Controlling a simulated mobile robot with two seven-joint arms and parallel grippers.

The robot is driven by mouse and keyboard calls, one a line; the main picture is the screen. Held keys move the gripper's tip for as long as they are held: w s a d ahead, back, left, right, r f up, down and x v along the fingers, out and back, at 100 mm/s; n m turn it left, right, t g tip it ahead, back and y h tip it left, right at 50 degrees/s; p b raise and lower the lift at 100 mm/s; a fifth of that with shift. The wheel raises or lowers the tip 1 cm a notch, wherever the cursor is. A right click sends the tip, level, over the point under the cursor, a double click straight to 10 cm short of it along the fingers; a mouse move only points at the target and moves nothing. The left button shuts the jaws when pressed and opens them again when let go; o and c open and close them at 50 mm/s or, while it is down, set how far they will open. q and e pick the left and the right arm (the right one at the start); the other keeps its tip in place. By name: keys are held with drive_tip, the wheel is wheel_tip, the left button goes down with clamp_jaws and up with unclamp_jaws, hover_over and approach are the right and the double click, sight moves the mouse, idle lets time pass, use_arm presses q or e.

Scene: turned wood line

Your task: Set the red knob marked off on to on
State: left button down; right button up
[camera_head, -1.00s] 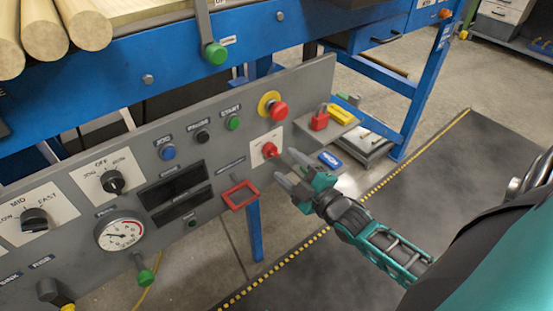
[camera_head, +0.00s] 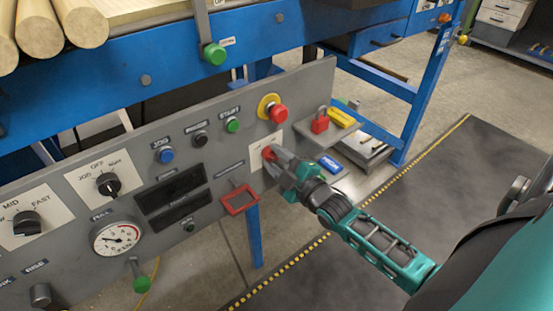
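The red knob (camera_head: 267,154) sits on a white plate (camera_head: 257,164) at the right end of the grey control panel. Only a small part of the knob shows; the fingers hide the rest, and its pointer and the off and on marks cannot be read. My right gripper (camera_head: 274,161) is at the knob, with its grey fingertips around it close to the plate. I cannot tell whether the fingers press on the knob or are still apart. My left gripper is out of view.
A red emergency button (camera_head: 278,113) on a yellow ring is just above the knob. A red frame (camera_head: 240,199) sticks out at the lower left. A small shelf (camera_head: 318,131) with a red padlock (camera_head: 320,121) is to the right. Black selectors and a gauge (camera_head: 116,238) fill the left.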

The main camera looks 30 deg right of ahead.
drive_tip(key=c, duration=0.5)
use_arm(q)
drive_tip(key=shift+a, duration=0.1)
